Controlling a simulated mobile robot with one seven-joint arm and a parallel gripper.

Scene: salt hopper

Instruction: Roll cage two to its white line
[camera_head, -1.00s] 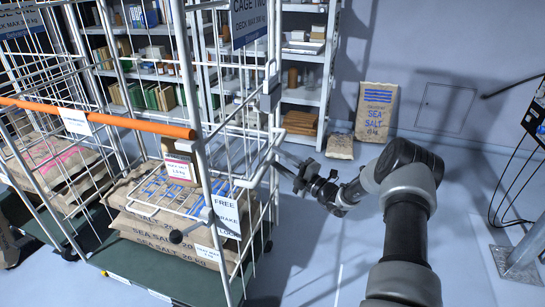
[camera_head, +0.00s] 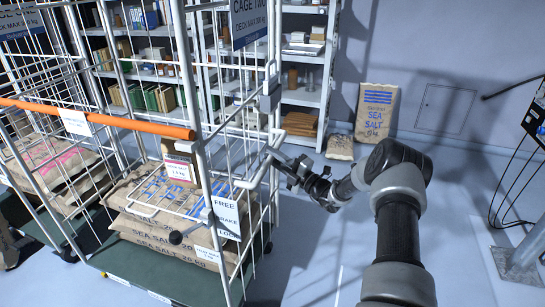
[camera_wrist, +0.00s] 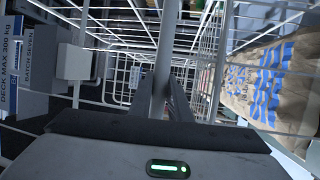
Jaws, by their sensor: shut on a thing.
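Cage two (camera_head: 198,160) is a tall white wire roll cage with a blue "CAGE TWO" sign (camera_head: 249,20) and a green deck (camera_head: 170,276). Sacks of sea salt (camera_head: 165,225) lie stacked on it. My gripper (camera_head: 272,157) is at the cage's right side, shut on a pale upright handle bar (camera_head: 271,172). In the wrist view the bar (camera_wrist: 163,75) stands between my fingers (camera_wrist: 164,102), with wire mesh behind. A faint pale line (camera_head: 338,280) shows on the floor to the right.
Another cage with salt sacks (camera_head: 50,158) stands close on the left; an orange bar (camera_head: 100,117) crosses in front. Shelving (camera_head: 305,90) and a salt sack (camera_head: 376,112) are at the back. A metal post (camera_head: 520,258) stands at the right. Floor right of cage two is open.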

